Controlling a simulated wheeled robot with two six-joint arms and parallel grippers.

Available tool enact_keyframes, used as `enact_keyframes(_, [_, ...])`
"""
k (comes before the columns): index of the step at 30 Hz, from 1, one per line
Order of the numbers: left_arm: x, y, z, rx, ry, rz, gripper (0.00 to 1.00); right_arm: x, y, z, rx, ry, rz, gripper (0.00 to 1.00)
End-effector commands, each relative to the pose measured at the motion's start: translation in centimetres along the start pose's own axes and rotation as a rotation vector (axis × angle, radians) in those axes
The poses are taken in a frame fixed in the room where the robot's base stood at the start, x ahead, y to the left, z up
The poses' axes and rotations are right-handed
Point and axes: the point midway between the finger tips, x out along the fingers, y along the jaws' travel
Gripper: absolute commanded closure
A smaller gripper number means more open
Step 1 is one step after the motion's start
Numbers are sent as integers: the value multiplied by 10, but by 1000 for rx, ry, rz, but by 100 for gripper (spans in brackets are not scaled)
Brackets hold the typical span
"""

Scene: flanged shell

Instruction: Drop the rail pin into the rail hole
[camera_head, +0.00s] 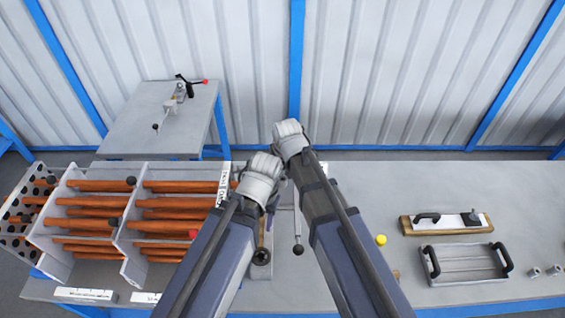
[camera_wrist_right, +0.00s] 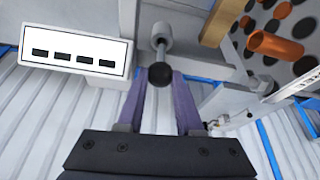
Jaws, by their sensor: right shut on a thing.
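In the right wrist view, my right gripper (camera_wrist_right: 159,84) has its two purple fingers closed on either side of a black ball knob. The knob tops a metal rod, which I take to be the rail pin (camera_wrist_right: 160,47); the rod runs into a grey collar. Whether the pin is seated in a hole cannot be told, and the rail hole is not visible. In the head view, my left wrist (camera_head: 262,168) and right wrist (camera_head: 290,135) are close together, and the arms hide most of what is below. The left gripper's fingers cannot be made out clearly.
A rack (camera_head: 125,222) of orange rods stands left on the bench. A black-tipped lever (camera_head: 298,248) lies between the arms. A yellow ball (camera_head: 381,240), a wood-edged plate (camera_head: 446,224) and a handled tray (camera_head: 465,264) sit right. A side table (camera_head: 143,130) stands behind.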

Motion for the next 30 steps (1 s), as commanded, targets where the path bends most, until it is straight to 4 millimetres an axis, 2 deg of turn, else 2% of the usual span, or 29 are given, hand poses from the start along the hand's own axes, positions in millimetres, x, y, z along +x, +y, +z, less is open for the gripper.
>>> enact_keyframes(10, [18, 2, -1, 3, 0, -1, 50, 17, 0, 7, 0, 0, 0, 100])
enact_keyframes(23, [20, 2, -1, 4, 0, -1, 50, 18, 0, 8, 0, 0, 0, 100])
enact_keyframes(24, [20, 2, -1, 4, 0, -1, 50, 18, 0, 8, 0, 0, 0, 62])
enact_keyframes(30, [20, 2, -1, 4, 0, -1, 50, 18, 0, 8, 0, 0, 1, 39])
